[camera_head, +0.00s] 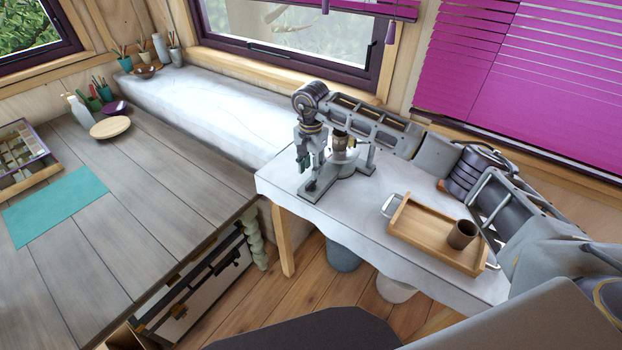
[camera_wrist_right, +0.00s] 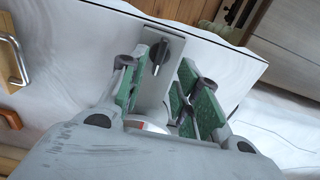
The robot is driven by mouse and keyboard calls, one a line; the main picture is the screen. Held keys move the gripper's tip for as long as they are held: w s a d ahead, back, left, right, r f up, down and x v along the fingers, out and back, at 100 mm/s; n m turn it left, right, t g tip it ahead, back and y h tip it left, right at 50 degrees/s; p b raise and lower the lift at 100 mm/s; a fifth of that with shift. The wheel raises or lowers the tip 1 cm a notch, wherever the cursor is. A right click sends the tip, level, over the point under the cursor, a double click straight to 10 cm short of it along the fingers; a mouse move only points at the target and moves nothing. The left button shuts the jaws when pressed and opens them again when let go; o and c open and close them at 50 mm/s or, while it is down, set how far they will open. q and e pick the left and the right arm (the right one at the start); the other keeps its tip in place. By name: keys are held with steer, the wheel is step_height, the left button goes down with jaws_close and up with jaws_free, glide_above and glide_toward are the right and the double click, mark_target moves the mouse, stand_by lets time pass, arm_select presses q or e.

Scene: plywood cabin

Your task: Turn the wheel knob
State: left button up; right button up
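A grey pottery wheel machine stands on the white-topped table (camera_head: 350,205), with a long flat base plate (camera_head: 318,190) toward the near left. A dark knob (camera_wrist_right: 160,53) sits on this grey plate in the right wrist view. In the head view the knob is too small to make out clearly. My right gripper (camera_head: 304,160) points down over the plate. In the right wrist view its green-padded fingers (camera_wrist_right: 165,75) are apart, with nothing between them. The knob appears just beyond the fingertips, and I see no contact. My left gripper is out of view.
A wooden tray (camera_head: 412,222) with a brown cup (camera_head: 462,234) lies on the same table, right of the machine. Two buckets stand below the table. A grey plank table (camera_head: 120,190) is at left. A white ledge (camera_head: 205,105) runs beneath the window.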

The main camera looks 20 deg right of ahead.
mark_target(311, 181)
steer(key=shift+f+p, duration=0.6)
steer(key=shift+f, duration=2.45)
jaws_close()
